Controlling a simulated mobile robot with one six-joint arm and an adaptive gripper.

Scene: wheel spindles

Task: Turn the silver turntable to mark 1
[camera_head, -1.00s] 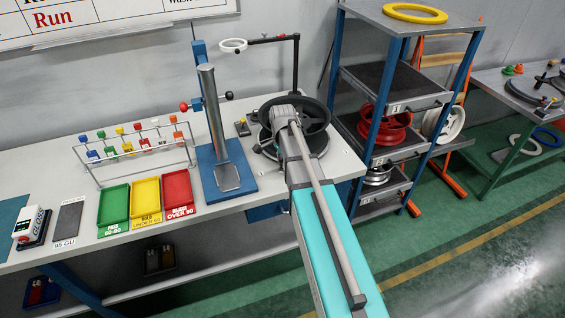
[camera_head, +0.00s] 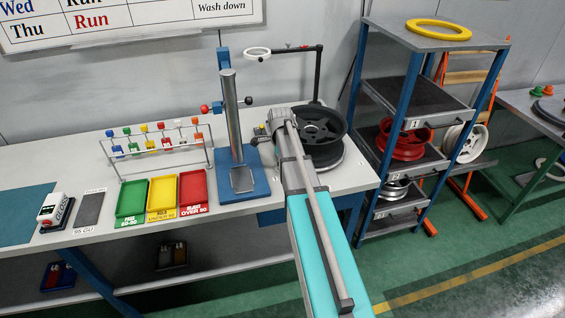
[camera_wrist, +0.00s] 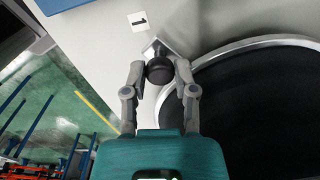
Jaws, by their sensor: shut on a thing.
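The silver turntable shows as a bright curved rim (camera_wrist: 245,43) in the wrist view. A dark wheel (camera_head: 338,121) sits on it at the bench's right end in the head view. A dark round knob (camera_wrist: 159,74) stands on a small silver tab at the turntable's edge. My gripper (camera_wrist: 160,66) is shut on the knob, one finger on each side. A white label with mark 1 (camera_wrist: 139,21) lies on the bench just beyond the tab's tip, close to it but apart. In the head view my arm hides the fingertips and knob.
A blue-based stand with a steel column (camera_head: 232,120) is left of my arm. A post with a white ring (camera_head: 257,52) stands behind the wheel. A shelf rack (camera_head: 440,40) is to the right. Coloured trays (camera_head: 131,200) lie on the bench's left part.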

